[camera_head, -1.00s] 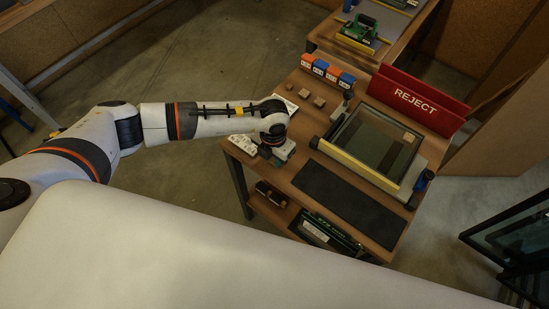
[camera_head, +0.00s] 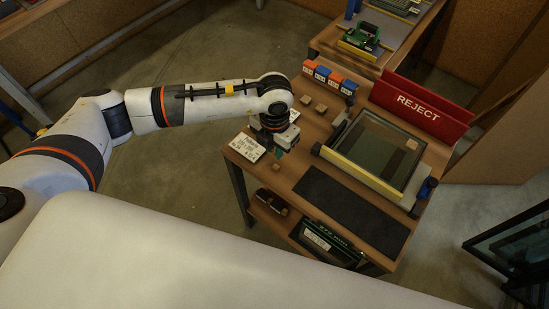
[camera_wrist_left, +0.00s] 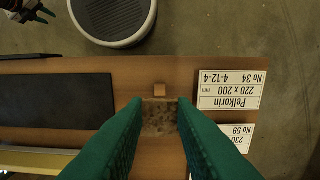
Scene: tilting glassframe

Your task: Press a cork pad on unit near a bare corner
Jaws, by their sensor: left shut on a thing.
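The glass unit (camera_head: 372,147) lies in a frame with a yellow front bar (camera_head: 362,175) on the wooden bench. A small cork pad (camera_head: 411,143) sits at its upper right corner; I see none at the other corners. My left gripper (camera_head: 275,150) is over the bench's left end, left of the frame. In the left wrist view, its green fingers (camera_wrist_left: 159,125) are shut on a speckled brown cork pad (camera_wrist_left: 159,115). A small cork block (camera_wrist_left: 160,90) shows just beyond the fingertips. My right gripper is not in view.
Two cork blocks (camera_head: 320,108) lie near the blue and orange boxes (camera_head: 330,79). A black mat (camera_head: 353,208) lies in front of the frame. A white label card (camera_head: 247,147) is beside my left gripper. A red REJECT board (camera_head: 425,106) stands behind the frame.

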